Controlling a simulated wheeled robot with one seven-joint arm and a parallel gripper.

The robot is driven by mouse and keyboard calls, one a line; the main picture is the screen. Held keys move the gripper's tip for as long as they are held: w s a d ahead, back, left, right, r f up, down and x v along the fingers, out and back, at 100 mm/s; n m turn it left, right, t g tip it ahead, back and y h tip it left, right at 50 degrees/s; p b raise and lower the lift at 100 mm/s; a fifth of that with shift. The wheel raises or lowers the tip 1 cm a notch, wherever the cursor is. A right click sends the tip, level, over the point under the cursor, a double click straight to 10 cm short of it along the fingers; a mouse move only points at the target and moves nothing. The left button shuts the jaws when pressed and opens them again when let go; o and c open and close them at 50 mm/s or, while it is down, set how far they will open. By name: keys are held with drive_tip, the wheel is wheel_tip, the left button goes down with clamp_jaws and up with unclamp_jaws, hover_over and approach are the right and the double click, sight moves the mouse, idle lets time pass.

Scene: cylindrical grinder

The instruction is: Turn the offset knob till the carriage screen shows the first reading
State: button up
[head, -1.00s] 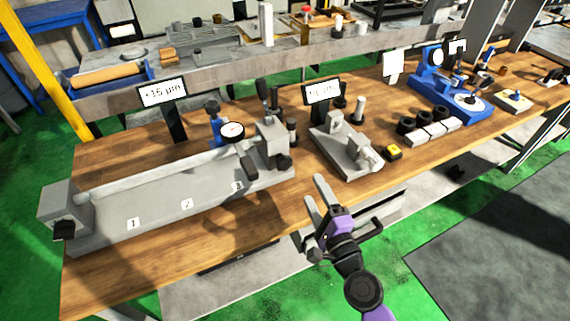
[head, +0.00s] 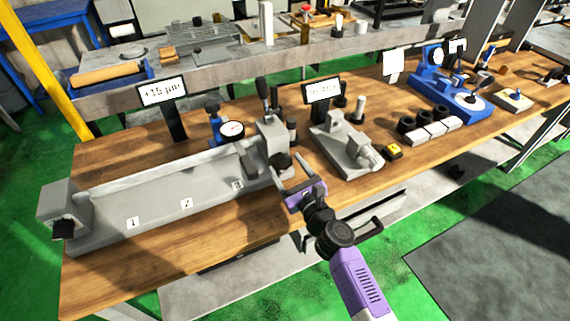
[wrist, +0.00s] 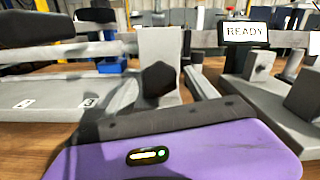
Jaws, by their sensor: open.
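The carriage screen (head: 163,91) stands behind the long grey carriage (head: 100,232) at the left of the head view and reads +15 µm. A black faceted knob (head: 281,160), which looks like the offset knob, is on the front of the carriage's right end block. In the wrist view the knob (wrist: 158,80) is straight ahead, a little left of centre. My gripper (head: 286,165) is open and empty, with its fingers pointing at the knob, one to each side. I cannot tell whether they touch it.
A second screen (wrist: 245,32) reads READY, behind a grey fixture (head: 340,148) right of my gripper. A dial gauge (head: 232,130) and lever stand behind the carriage. Another black knob (head: 63,229) is at its left end.

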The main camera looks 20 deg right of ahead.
drive_tip(key=shift+w, duration=0.85)
drive_tip(key=shift+c, duration=0.5)
drive_tip(key=c, duration=1.3)
